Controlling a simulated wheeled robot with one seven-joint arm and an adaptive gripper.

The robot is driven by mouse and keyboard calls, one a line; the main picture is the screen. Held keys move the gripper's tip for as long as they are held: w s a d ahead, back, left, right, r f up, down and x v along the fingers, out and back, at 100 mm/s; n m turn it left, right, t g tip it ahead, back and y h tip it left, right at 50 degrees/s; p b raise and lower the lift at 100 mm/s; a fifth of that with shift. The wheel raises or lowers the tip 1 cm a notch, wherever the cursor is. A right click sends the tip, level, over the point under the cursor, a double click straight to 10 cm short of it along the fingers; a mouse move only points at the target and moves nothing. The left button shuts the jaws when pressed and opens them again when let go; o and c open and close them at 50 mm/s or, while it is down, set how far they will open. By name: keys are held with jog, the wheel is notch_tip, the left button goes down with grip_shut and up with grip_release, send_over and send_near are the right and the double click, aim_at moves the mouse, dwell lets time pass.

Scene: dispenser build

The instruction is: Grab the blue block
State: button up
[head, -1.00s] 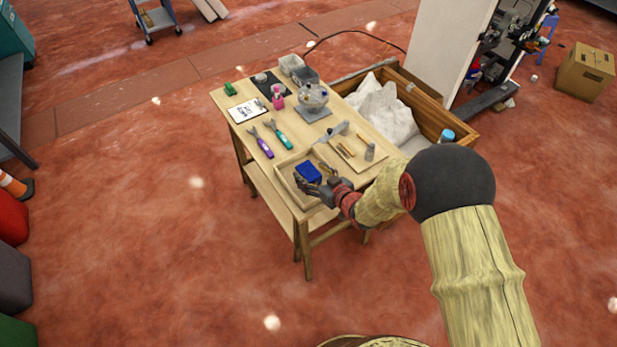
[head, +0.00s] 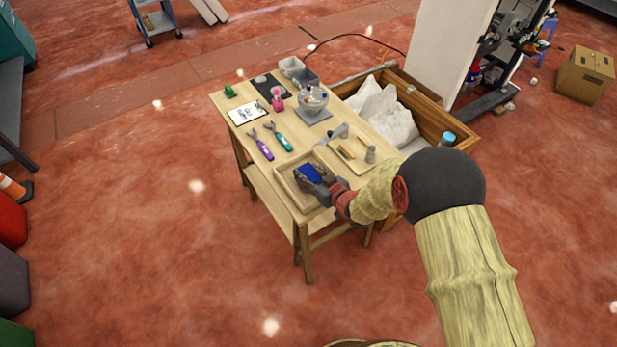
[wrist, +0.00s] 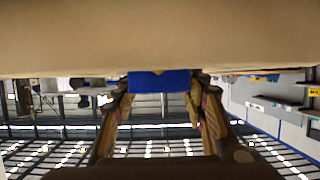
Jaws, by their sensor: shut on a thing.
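The blue block (head: 309,173) is at the wooden tray (head: 281,187) on the near end of the table. My gripper (head: 312,176) is at the block, with its fingers around it. In the wrist view the blue block (wrist: 160,81) sits between the two fingertips of my gripper (wrist: 161,92), one on each side. The gripper is shut on the block. Part of the block is hidden by the fingers in the head view. I cannot tell whether the block touches the tray floor.
A second tray (head: 366,163) with small parts lies right of the block's tray. Purple-handled (head: 264,149) and teal-handled (head: 281,139) tools lie farther back. A glass bowl (head: 312,99) stands beyond them. A wooden crate (head: 458,126) with white bags adjoins the table's right side.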

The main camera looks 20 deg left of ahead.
grip_shut()
jog(key=shift+r, duration=0.15)
dwell(0.4)
jog(key=shift+r, duration=0.1)
